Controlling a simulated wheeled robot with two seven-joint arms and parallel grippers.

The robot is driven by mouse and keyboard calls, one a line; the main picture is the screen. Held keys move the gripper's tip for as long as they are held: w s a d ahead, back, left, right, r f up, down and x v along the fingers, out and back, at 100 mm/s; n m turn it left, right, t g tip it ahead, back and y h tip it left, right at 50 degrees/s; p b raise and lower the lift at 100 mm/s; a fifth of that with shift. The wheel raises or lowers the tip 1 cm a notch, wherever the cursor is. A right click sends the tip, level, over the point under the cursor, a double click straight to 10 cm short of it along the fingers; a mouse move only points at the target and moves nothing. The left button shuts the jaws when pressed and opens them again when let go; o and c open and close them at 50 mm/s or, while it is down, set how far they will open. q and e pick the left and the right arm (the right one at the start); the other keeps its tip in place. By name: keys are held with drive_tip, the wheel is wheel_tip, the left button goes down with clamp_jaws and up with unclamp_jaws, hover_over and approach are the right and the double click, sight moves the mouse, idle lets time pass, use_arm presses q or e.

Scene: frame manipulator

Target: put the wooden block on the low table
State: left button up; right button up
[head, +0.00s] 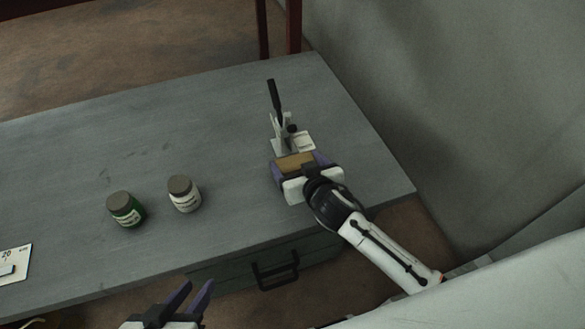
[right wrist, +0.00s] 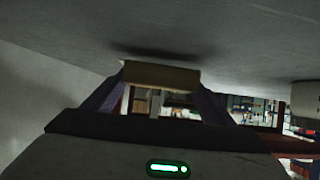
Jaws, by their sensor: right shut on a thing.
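The tan wooden block (head: 295,161) is between the purple fingers of my right gripper (head: 303,165), over the right part of the grey low table (head: 235,120). In the right wrist view the block (right wrist: 160,75) spans between both fingers, with the grey table surface (right wrist: 230,35) close to it and a dark shadow beside it. I cannot tell for sure whether block and table touch. My left gripper (head: 196,290) is at the bottom edge of the head view, fingers apart and empty, in front of the table.
A white clamp-like device with a black handle (head: 275,105) stands just behind the block. A green jar (head: 125,209) and a white jar (head: 184,194) stand left of centre. A card (head: 14,265) lies at far left. A drawer handle (head: 275,272) juts from the table's front.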

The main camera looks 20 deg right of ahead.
drive_tip(key=shift+f+b, duration=0.45)
drive_tip(key=shift+f, duration=0.35)
use_arm(q)
drive_tip(key=shift+d+f+g, duration=0.35)
drive_tip(key=shift+f+g, duration=0.05)
drive_tip(key=shift+f, duration=0.2)
use_arm(e)
drive_tip(key=shift+r, duration=0.1)
drive_tip(key=shift+f, duration=0.25)
drive_tip(key=o, duration=1.1)
use_arm(q)
drive_tip(key=shift+w+m, duration=0.1)
drive_tip(key=shift+m, duration=0.2)
